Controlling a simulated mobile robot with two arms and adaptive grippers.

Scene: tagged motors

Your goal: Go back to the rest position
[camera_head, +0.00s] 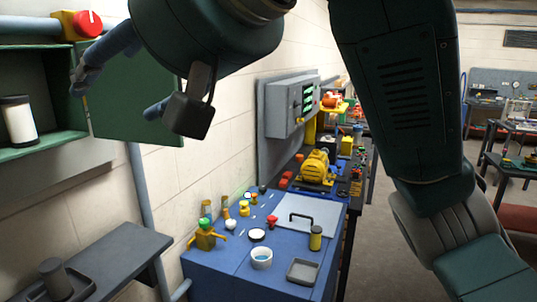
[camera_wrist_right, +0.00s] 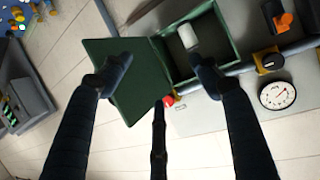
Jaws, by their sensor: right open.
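My right gripper (camera_head: 115,95) shows at the upper left of the head view, in front of the open green door (camera_head: 135,115) of a wall cabinet. Its blue fingers are spread and nothing is between them. In the right wrist view my right gripper (camera_wrist_right: 160,78) also has its fingers apart and empty, with the door and cabinet behind them. Part of the gripper is hidden by my own wrist in the head view. My left gripper is not in view.
The green cabinet (camera_head: 72,135) holds a white cylinder with a dark cap (camera_head: 19,122). A red button (camera_head: 88,23) sits on the wall above. A blue workbench (camera_head: 215,270) with several small parts stands below. A dark shelf (camera_head: 120,250) is at lower left.

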